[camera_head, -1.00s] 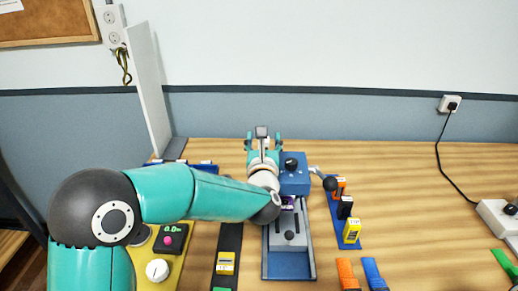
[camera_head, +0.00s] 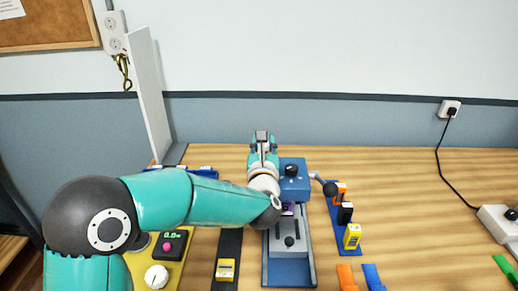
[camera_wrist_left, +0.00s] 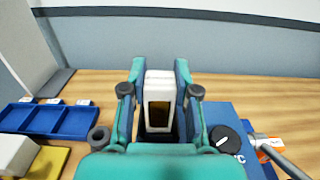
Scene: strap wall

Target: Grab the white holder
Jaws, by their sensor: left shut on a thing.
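My left gripper (camera_head: 263,145) reaches in from the left, beyond the blue machine. In the left wrist view its two fingers (camera_wrist_left: 159,98) are shut on the white holder (camera_wrist_left: 158,77), a white frame around a dark yellowish window. The holder stands upright between the fingers. Its lower part is hidden by my gripper. In the head view only a small light piece between the fingers can be made out. My right gripper is not in view.
A blue machine (camera_head: 294,176) with a lever stands right of the gripper. A blue tray (camera_wrist_left: 50,121) lies to the left. A blue strip (camera_head: 334,207) with small colored blocks is at right. A yellow panel (camera_head: 173,272) is front left. The table behind right is clear.

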